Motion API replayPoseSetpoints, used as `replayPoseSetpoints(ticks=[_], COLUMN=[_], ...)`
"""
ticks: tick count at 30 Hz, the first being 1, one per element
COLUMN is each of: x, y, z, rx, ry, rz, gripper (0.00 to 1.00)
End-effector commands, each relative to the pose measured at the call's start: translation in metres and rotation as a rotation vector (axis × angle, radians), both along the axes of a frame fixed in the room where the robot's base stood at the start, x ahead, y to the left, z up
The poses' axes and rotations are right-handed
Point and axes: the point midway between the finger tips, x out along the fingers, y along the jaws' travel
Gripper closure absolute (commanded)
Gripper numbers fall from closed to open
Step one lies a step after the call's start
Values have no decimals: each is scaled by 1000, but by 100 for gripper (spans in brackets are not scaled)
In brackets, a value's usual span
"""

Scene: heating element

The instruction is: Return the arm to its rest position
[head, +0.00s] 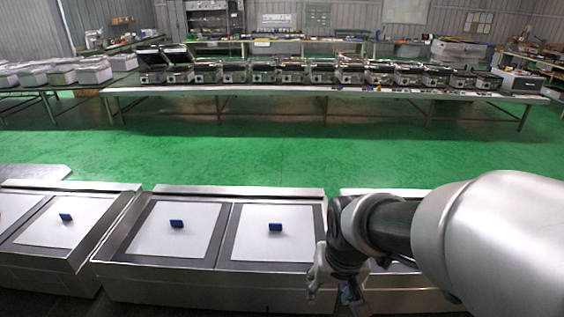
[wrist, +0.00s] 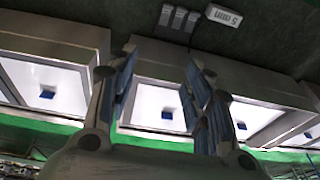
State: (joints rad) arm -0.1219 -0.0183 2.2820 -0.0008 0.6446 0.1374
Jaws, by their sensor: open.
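My gripper (head: 333,290) hangs pointing down at the front right in the head view, in front of the gap between the middle and right metal units. Its fingers are apart, with nothing between them; in the wrist view the gripper (wrist: 160,65) also shows open and empty. My arm reaches in from the right and hides most of the right metal unit. The middle metal unit (head: 228,192) carries two white plates, each with a small blue block; the left block (head: 176,224) and the right block (head: 276,227) stand clear of my gripper.
A left metal unit (head: 115,207) holds more white plates and another blue block (head: 65,217). Open green floor (head: 250,155) lies behind the units. A long bench (head: 330,92) with several open devices stands beyond it. A white label (wrist: 223,15) shows in the wrist view.

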Motion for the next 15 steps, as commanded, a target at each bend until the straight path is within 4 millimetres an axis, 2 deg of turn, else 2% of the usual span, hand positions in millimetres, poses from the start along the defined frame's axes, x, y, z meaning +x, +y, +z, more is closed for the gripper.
replayPoseSetpoints(ticks=[1, 6, 12, 15], x=[-14, -65, -120, -138], y=[-7, -25, -39, -43], z=[19, 60, 82, 85], rx=[0, -9, -23, -29], ry=[-29, -89, -149, -166], rz=[-3, 0, 3, 5], gripper=[53, 53, 53, 53])
